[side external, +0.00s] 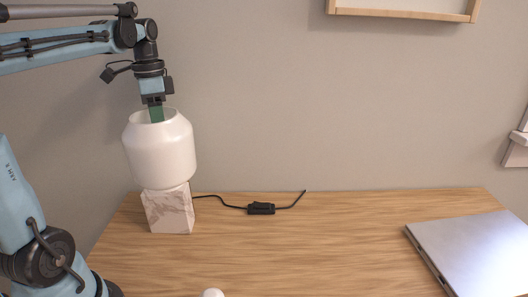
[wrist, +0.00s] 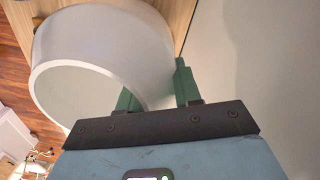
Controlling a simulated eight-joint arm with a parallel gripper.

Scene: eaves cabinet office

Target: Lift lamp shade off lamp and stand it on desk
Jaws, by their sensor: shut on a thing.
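The white lamp shade (side external: 160,150) is an open-topped drum with a tapered upper rim. It is upright over the marble-patterned block base of the lamp (side external: 168,210), at the back left of the desk (side external: 300,235). I cannot tell whether the shade rests on the base or is slightly above it. My gripper (side external: 156,114) points down at the shade's top rim and is shut on its wall. In the wrist view, the shade (wrist: 105,45) fills the upper left, with its wall between the green fingers of my gripper (wrist: 157,82). The lamp's inside is hidden.
A black cord with an inline switch (side external: 261,208) runs right from the lamp base. A closed silver laptop (side external: 475,250) lies at the right. A small white rounded object (side external: 212,293) shows at the front edge of the picture. The desk's middle is clear; a wall is behind.

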